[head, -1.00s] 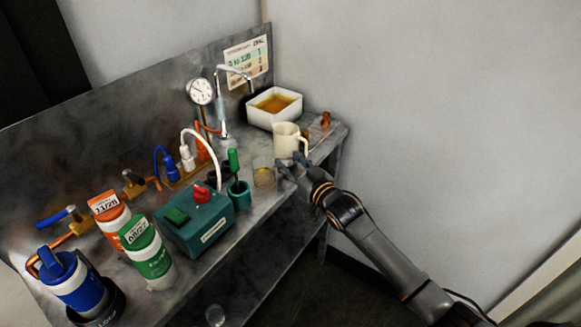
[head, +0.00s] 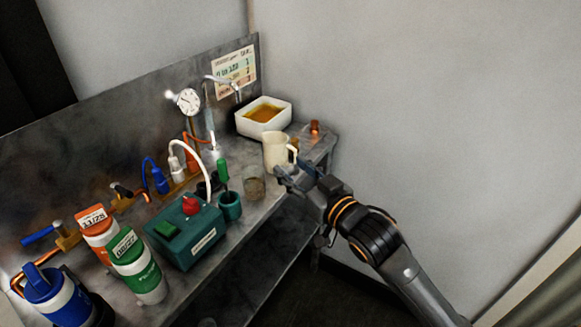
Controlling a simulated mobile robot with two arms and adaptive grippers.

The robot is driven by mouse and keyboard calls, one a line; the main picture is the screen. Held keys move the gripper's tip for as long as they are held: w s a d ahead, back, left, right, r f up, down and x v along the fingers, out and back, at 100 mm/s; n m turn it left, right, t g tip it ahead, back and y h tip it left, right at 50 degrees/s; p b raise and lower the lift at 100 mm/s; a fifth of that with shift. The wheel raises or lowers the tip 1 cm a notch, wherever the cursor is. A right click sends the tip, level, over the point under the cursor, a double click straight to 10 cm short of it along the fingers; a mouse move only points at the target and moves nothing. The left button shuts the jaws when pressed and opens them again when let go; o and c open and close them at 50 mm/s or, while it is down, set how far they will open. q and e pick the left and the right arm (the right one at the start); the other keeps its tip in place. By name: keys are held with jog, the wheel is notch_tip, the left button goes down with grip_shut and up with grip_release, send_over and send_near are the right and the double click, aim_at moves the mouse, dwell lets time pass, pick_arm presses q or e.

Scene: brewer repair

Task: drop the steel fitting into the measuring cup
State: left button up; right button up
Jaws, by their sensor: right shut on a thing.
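My right gripper (head: 286,178) reaches in from the lower right. It is shut on a small grey thing, which I take to be the steel fitting; the fitting is too small and too close in colour to the fingers to make out. A clear cup (head: 254,183), which looks like the measuring cup, stands upright on the bench to the left of the fingertips. Its contents are unclear. A cream jug (head: 275,151) stands just behind the fingertips; whether they touch it I cannot tell. My left gripper is out of view.
A white basin (head: 264,126) of amber liquid stands behind the jug, with a copper piece (head: 314,127) to its right. A teal holder (head: 230,206) and a green box (head: 186,238) stand left of the cup. Bottles and hoses crowd the left. The bench's front edge is close to the cup.

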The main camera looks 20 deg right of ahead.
jog(key=shift+s+r, duration=0.1)
jog(key=shift+s, duration=0.1)
jog(key=w+a+r+p, duration=0.2)
jog(key=w+p, duration=0.3)
jog(key=p, duration=0.1)
jog(key=w+a+r+p, duration=0.2)
jog(key=w+r+p, duration=0.1)
jog(key=w+p, duration=0.3)
notch_tip(320, 180, down, 6)
jog(key=b, duration=0.6)
jog(key=shift+d+f, duration=0.15)
jog(key=shift+f, duration=0.1)
jog(key=o, duration=1.4)
